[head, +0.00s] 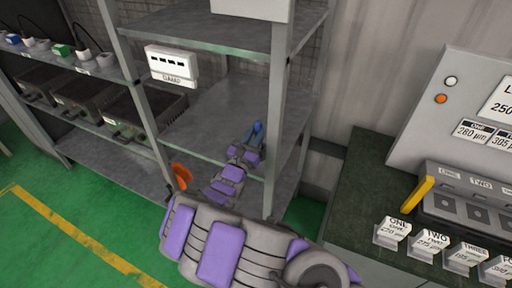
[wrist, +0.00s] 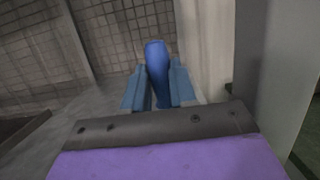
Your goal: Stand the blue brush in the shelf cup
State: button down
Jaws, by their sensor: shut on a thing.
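My gripper (head: 253,135) reaches into the shelf bay behind the front right post, over the middle shelf. Its two light blue fingers (wrist: 159,84) are shut on the blue brush (wrist: 155,58), which stands up between them in the wrist view. In the head view only a small blue patch shows at the gripper's tip, and I cannot tell brush from fingers there. I cannot make out a cup in either view. My purple and grey arm covers part of the shelf.
The grey metal shelf (head: 215,105) has posts close to my arm and a board above. A white labelled box (head: 171,66) hangs at the upper left. An orange object (head: 181,176) shows beside my arm. A dark bench (head: 362,190) with labelled holders stands right.

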jog(key=w+f, duration=0.1)
jog(key=f, duration=0.1)
jog(key=w+f+b, duration=0.1)
jog(key=f, duration=0.1)
jog(key=shift+w+a, duration=0.3)
jog(key=shift+a, duration=0.05)
jog(key=shift+f, duration=0.4)
jog(key=shift+d+f+b, duration=0.25)
jog(key=shift+d+f, duration=0.05)
jog(key=shift+f, duration=0.25)
jog(key=shift+d+f+b, duration=0.25)
jog(key=shift+f, duration=0.3)
jog(key=shift+d+f, duration=0.1)
jog(key=shift+d, duration=0.1)
jog(key=shift+a, duration=0.1)
